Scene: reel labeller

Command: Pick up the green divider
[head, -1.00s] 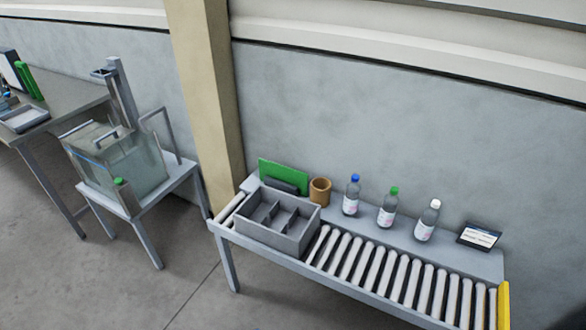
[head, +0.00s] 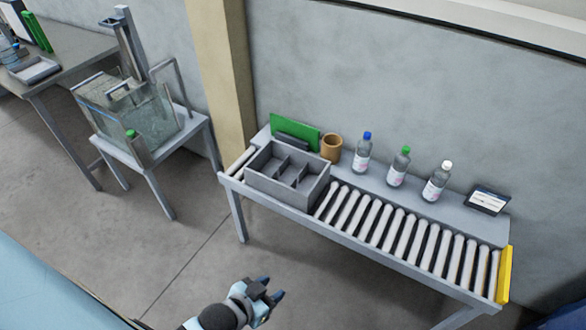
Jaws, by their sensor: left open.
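A green divider (head: 296,131), a flat upright panel, stands at the back left of the roller table, behind the grey compartment box. Its lower edge is partly hidden by a dark block (head: 291,142) and the box. My left gripper (head: 271,288) is at the bottom of the head view, in front of the table and well apart from the divider. Its fingers are open with nothing between them. My right gripper is not in view.
The grey box (head: 262,184) with empty compartments sits at the left end of the roller table (head: 328,226). A brown cup (head: 331,148), three bottles (head: 362,153) and a small display (head: 487,201) line its back. A clear tank (head: 150,115) stands on a stand at left.

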